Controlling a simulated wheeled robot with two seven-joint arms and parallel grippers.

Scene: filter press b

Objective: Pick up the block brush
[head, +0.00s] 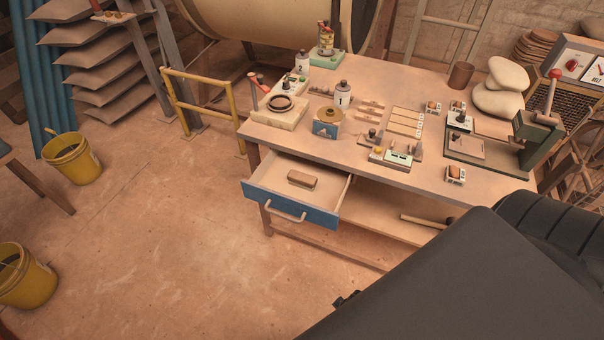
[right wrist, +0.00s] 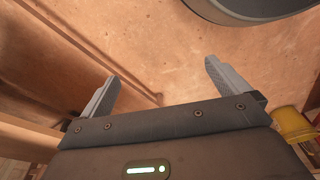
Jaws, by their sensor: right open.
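The block brush (head: 302,180), a small brown block, lies in the open drawer (head: 262,190) of the workbench, on the drawer's pale floor. The drawer has a blue front with a light bar handle (head: 287,213). My right gripper (right wrist: 162,72) is open in the right wrist view, with nothing between its two grey fingers and the brown floor beyond them. The brush does not show in that view. In the head view my dark arm fills the lower right and its fingers cannot be made out. My left gripper is in neither view.
The workbench top (head: 290,150) above the drawer carries bottles, a stone block, small cards and a green press (head: 537,140). A mallet-like tool (head: 422,221) lies on the lower shelf. Yellow buckets (head: 72,158) stand at left. The floor before the drawer is clear.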

